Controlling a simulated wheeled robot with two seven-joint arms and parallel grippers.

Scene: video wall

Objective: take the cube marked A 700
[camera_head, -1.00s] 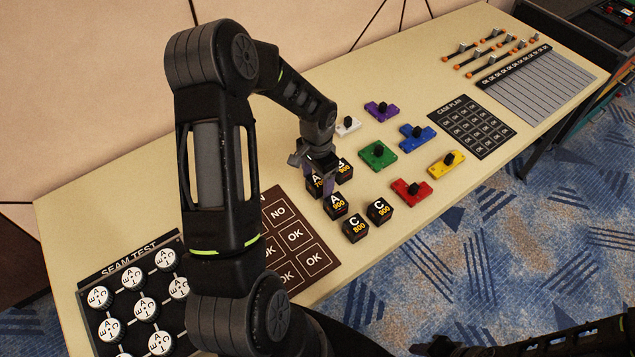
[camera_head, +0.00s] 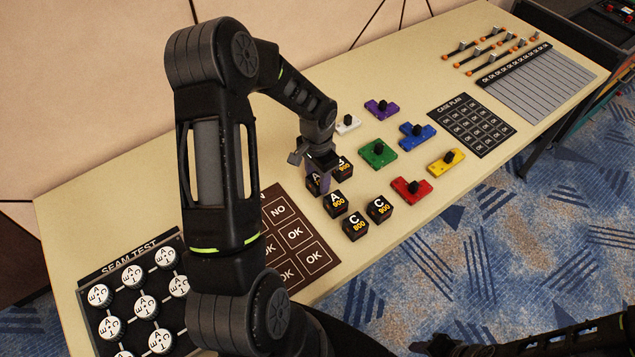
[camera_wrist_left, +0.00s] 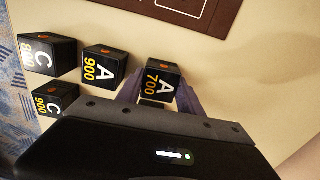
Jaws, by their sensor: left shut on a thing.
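The black cube marked A 700 (camera_wrist_left: 160,82) sits between my left gripper's two purple-grey fingers in the left wrist view. In the head view my left gripper (camera_head: 321,178) comes down from above onto this cube (camera_head: 313,183), which the fingers partly hide. The left gripper is shut on it. I cannot tell whether the cube is off the table. My right arm shows dark at the bottom right of the head view, and its gripper's state is unclear.
Cube A 900 (camera_head: 336,204) stands close beside the held cube. Cubes C 800 (camera_head: 355,228) and C 900 (camera_head: 379,209) stand nearer the front edge. Another black cube (camera_head: 344,169) is just behind the gripper. A brown OK/NO board (camera_head: 318,257) lies to the left, coloured blocks (camera_head: 378,154) to the right.

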